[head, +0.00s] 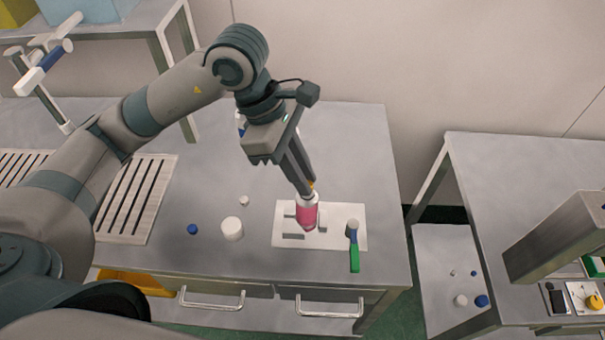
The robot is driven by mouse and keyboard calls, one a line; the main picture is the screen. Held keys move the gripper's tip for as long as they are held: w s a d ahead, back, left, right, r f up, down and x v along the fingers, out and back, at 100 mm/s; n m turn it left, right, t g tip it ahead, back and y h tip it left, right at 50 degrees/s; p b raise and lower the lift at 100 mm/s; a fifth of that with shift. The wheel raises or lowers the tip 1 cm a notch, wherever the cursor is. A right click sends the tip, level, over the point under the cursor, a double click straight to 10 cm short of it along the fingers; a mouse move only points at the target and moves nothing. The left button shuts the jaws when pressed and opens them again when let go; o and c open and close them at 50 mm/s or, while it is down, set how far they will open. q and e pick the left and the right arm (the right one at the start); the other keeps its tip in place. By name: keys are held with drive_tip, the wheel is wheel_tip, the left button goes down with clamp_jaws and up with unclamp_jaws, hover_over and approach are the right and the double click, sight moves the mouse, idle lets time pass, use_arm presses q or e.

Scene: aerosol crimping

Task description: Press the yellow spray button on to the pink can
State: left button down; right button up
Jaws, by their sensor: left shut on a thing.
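The pink can (307,216) stands on a white plate (348,241) on the grey workbench. Its top is pale and partly hidden by my gripper. My left gripper (309,186) reaches down from above, its fingertips right at the top of the can. It is shut on the small yellow spray button (312,183), of which only a sliver shows between the fingers. I cannot tell whether the button touches the can's top. My right gripper is not in view.
A green-handled tool (354,255) lies at the plate's right side. A white cap (232,229), a small white piece (244,201) and a blue cap (192,229) are on the bench to the left. A slatted rack (137,200) is farther left. Another table (520,190) stands right, across a gap.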

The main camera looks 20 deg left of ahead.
use_arm(q)
drive_tip(key=shift+b, duration=0.6)
idle(0.9)
drive_tip(key=c, duration=1.1)
unclamp_jaws()
drive_tip(key=shift+r, duration=0.1)
drive_tip(key=shift+r+p, duration=1.45)
drive_tip(key=shift+r, duration=1.95)
clamp_jaws()
